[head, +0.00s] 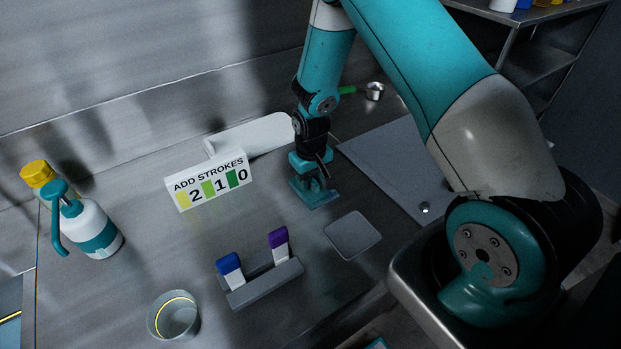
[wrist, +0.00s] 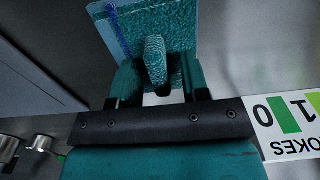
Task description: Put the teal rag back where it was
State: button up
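The teal rag (head: 318,197) is a flat square with a raised grip in its middle, on or just above the steel counter, right of the sign. In the wrist view the rag (wrist: 180,22) has a rough teal surface, a pale blue edge strip with a dark blue line, and the raised grip (wrist: 155,60). My gripper (head: 315,180) points down over the rag. In the wrist view its two fingers (wrist: 162,75) stand apart on either side of the grip, with a gap seeming to show at the right finger. Fingertip contact is partly hidden.
An "ADD STROKES 2 1 0" sign (head: 210,182) stands close left. A square grey pad (head: 352,235) lies front right; a grey plate (head: 395,165) lies beyond. A holder (head: 265,285) with blue- and purple-capped items, a cup (head: 173,318) and a spray bottle (head: 92,228) stand left and front.

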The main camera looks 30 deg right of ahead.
jog(key=shift+r, duration=0.1)
notch_tip(320, 180, up, 12)
jog(key=b, duration=0.3)
jog(key=s+a+r+n+y, duration=0.3)
jog(key=s+a+r+n, duration=0.1)
jog(key=s+a+r, duration=0.75)
jog(key=s+a+r+n, duration=0.1)
jog(key=s+a+r, duration=0.1)
jog(key=s, duration=0.4)
jog(key=s+a+r+n+y, duration=0.1)
jog(key=s+a+r+n, duration=0.1)
jog(key=s, duration=0.4)
jog(key=shift+a+r, duration=0.55)
jog(key=shift+a, duration=0.2)
